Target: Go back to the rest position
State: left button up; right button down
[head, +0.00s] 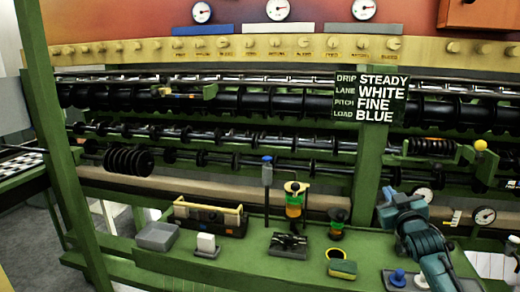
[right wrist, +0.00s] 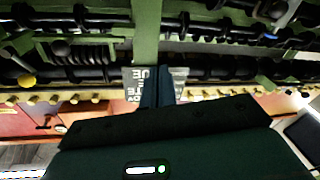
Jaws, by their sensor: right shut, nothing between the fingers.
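My right arm, teal and dark grey, comes into the head view from the lower right. Its gripper (head: 392,208) is held above the right part of the green bench (head: 285,266), in front of the green post. In the right wrist view the two dark fingers (right wrist: 157,88) are together with nothing between them. The wrist view looks upside down towards the machine and its sign. My left gripper is in neither view.
A blue-knobbed piece (head: 398,276) lies close by my right arm. A sign (head: 370,98) hangs on the post. Black-spooled rollers run behind.

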jog(key=s+a+f+g+y, duration=0.1)
jog(key=s+a+f+g, duration=0.1)
jog(key=s+a+f, duration=0.35)
jog(key=s+a+f+n+g+y, duration=0.1)
jog(key=s+a+f, duration=0.1)
jog(key=s+f, duration=0.55)
jog(key=s+a+f+g+y, duration=0.15)
jog(key=s+a+f, duration=0.25)
jog(key=f, duration=0.5)
jog(key=s+a+f+g, duration=0.1)
jog(key=s+a+f, duration=0.2)
jog(key=s, duration=0.8)
jog(key=s+a+f+m+g+y, duration=0.1)
jog(key=s+a+f+g, duration=0.1)
jog(key=s+a, duration=0.4)
jog(key=s+f, duration=0.1)
jog(key=s, duration=0.4)
jog(key=shift+s+f, duration=0.25)
jog(key=shift+s, duration=0.15)
